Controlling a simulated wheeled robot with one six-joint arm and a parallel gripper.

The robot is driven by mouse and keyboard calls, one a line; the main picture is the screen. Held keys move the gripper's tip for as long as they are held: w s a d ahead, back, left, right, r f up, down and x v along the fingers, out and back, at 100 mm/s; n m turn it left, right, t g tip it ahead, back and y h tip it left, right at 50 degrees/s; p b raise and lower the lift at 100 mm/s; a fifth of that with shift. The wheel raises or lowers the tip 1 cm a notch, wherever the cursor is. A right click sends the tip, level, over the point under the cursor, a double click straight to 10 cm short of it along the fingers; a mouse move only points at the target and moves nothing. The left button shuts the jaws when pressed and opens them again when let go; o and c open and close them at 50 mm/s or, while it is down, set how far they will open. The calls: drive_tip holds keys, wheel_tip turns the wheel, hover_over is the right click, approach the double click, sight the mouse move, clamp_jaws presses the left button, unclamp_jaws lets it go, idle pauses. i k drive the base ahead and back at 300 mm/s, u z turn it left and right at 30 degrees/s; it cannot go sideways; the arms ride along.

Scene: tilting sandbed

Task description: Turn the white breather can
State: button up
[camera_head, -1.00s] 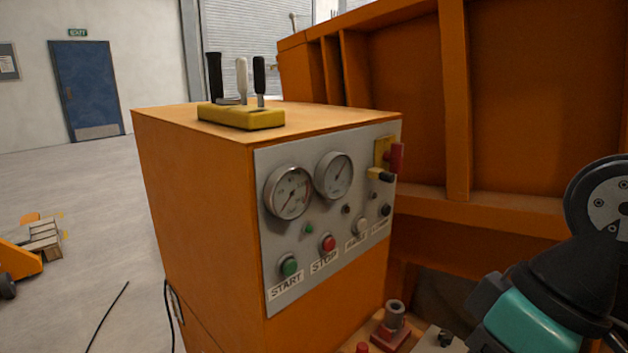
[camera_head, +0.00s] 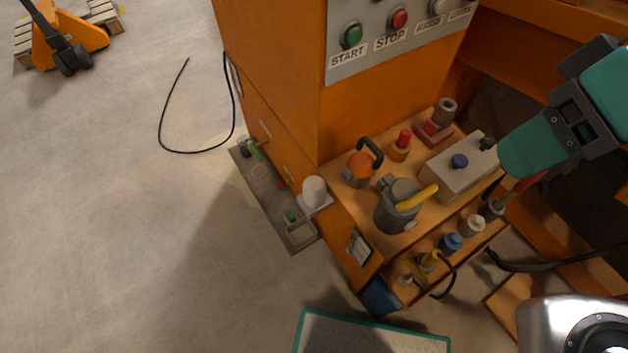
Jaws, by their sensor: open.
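The white breather can (camera_head: 314,190) is a small upright white cylinder. It stands on a pale square plate at the left edge of the orange cabinet's lower deck, and nothing touches it.
The deck (camera_head: 343,214) also carries an orange unit with a black handle (camera_head: 362,166), a grey pot with a yellow lever (camera_head: 398,204) and a grey box (camera_head: 458,166). Several caps and valves line its front edge. A grey tray (camera_head: 268,200) lies left of the can. Open floor is further left.

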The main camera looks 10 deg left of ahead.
sight(314, 187)
drive_tip(key=u, duration=0.2)
drive_tip(key=k, duration=0.5)
drive_tip(key=u, duration=0.55)
drive_tip(key=k, duration=0.75)
drive_tip(key=u, duration=0.95)
drive_tip(key=i, duration=1.2)
drive_tip(key=z, duration=0.85)
